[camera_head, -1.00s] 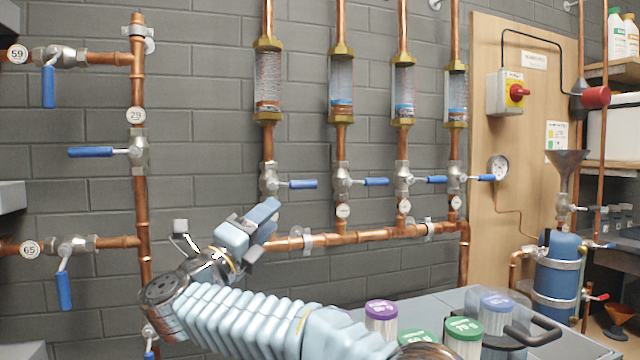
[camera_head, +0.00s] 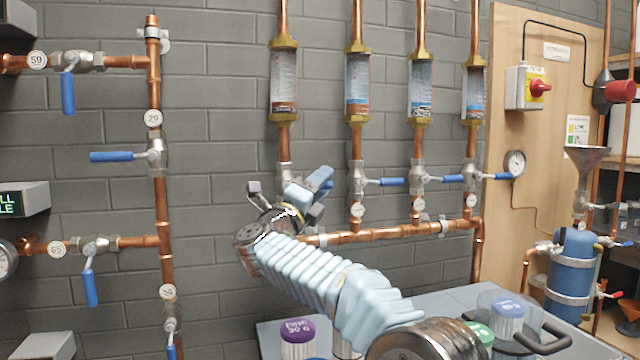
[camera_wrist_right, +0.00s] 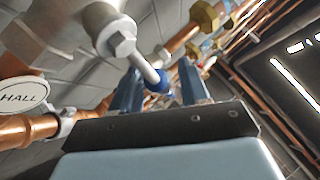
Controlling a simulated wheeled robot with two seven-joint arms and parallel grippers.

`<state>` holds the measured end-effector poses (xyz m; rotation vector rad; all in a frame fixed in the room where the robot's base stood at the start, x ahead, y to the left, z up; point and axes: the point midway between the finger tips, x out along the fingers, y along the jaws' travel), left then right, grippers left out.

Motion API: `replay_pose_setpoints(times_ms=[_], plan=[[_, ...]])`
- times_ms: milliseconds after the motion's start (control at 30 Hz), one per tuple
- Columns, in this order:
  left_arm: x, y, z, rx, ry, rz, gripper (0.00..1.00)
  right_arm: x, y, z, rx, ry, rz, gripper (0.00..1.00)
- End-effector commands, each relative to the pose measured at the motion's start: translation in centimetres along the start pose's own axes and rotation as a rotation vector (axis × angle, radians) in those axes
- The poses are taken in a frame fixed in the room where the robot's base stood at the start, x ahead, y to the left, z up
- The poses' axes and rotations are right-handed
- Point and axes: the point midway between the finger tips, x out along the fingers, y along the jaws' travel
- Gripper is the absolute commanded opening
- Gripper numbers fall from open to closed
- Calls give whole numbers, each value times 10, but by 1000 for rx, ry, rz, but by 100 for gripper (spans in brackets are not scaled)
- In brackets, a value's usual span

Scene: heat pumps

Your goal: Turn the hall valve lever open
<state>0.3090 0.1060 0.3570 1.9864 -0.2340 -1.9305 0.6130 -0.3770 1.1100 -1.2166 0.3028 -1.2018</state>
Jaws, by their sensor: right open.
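The hall valve (camera_wrist_right: 108,30) shows in the right wrist view, on a copper pipe beside an oval tag reading HALL (camera_wrist_right: 24,97). Its metal stem runs to a blue lever (camera_wrist_right: 158,80), which lies between my two fingers. My right gripper (camera_wrist_right: 160,88) is open around the lever; contact cannot be told. In the head view my right gripper (camera_head: 308,190) is in front of the leftmost of the row of valves, hiding its tag and most of its lever. The valve's upper body (camera_head: 284,172) shows above the gripper. My left gripper is not in view.
Similar blue-levered valves (camera_head: 390,181) stand close on the right, above a horizontal copper pipe (camera_head: 385,234). More valves (camera_head: 112,156) are on the left pipes. A grey cart (camera_head: 455,300) with lidded containers (camera_head: 297,333) is below. Bare wall lies between the pipe groups.

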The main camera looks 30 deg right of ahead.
Motion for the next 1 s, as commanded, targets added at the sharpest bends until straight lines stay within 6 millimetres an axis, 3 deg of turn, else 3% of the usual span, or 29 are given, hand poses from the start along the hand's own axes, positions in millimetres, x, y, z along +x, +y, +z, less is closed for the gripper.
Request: replay_pose_setpoints(times_ms=[133, 400, 767, 1000], plan=[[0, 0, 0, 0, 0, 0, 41, 0, 0, 0, 0, 0, 0, 42], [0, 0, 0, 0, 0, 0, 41, 0, 0, 0, 0, 0, 0, 0], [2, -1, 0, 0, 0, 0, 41, -1, 1, 0, -5, -4, -4, 0], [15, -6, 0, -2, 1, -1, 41, 0, -1, 0, -49, -46, -49, 0]])
